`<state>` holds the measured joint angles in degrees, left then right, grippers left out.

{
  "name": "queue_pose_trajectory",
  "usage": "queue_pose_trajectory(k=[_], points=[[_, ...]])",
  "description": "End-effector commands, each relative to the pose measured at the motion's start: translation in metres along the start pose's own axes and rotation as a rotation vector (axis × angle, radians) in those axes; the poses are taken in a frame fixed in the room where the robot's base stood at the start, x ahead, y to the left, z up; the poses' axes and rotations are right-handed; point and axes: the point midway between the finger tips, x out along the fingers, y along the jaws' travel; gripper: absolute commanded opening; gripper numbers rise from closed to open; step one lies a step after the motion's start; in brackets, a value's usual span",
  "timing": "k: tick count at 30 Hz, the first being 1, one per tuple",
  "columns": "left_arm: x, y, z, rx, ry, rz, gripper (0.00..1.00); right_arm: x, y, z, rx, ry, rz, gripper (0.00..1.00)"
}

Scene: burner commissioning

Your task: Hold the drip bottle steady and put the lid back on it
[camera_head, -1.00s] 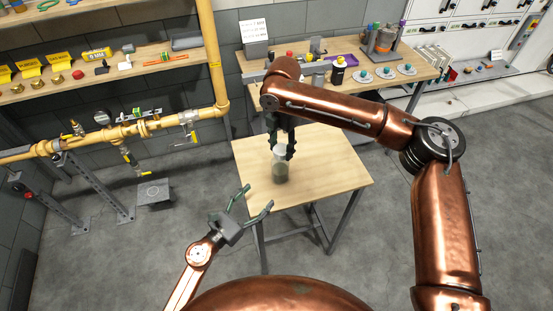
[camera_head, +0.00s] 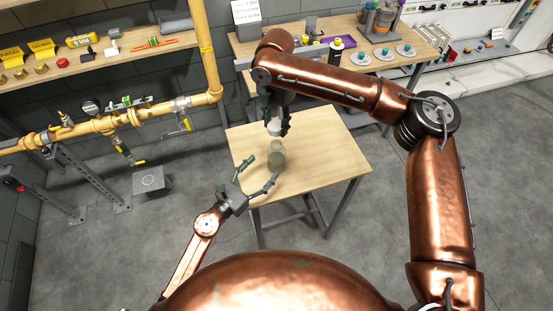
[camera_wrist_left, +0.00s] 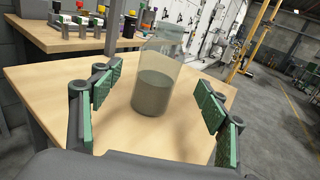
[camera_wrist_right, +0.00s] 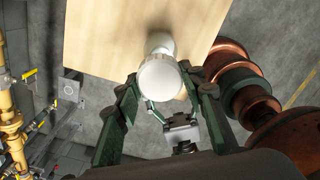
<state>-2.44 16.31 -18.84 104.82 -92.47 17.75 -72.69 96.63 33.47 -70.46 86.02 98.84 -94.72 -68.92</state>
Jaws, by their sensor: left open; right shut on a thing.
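The drip bottle (camera_head: 277,158), clear with murky grey-green liquid, stands upright on the small wooden table (camera_head: 330,160). My right gripper (camera_head: 275,122) points down and is shut on the white lid (camera_head: 274,129), just above the bottle's top.
A back workbench (camera_head: 420,47) carries bottles, round dishes and a purple tray. A yellow gas pipe (camera_head: 150,111) with valves runs along the left, below a wooden shelf (camera_head: 140,48). The right part of the small table is bare.

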Motion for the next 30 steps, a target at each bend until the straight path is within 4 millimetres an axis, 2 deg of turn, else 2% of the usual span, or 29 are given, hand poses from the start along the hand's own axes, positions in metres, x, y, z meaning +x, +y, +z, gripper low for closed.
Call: queue_pose_trajectory(k=[6, 13, 18, 27, 30], points=[[0.043, 0.0, 0.001, -0.001, -0.002, -0.001, 0.69, -0.001, 0.0, 0.0, 0.001, 0.0, 0.001, 0.27], [0.074, 0.0, 0.0, -0.002, 0.0, -0.001, 0.69, -0.001, -0.001, 0.001, 0.002, 0.0, 0.001, 0.27], [0.083, -0.001, 0.0, 0.0, 0.001, -0.001, 0.69, -0.001, -0.001, 0.001, 0.002, 0.0, 0.001, 0.27], [0.085, -0.001, 0.0, 0.0, 0.001, -0.001, 0.69, -0.001, -0.001, 0.001, 0.002, 0.0, 0.001, 0.27], [0.085, -0.001, 0.0, 0.0, 0.001, -0.001, 0.62, -0.001, -0.001, 0.001, 0.002, 0.0, 0.001, 0.27]])
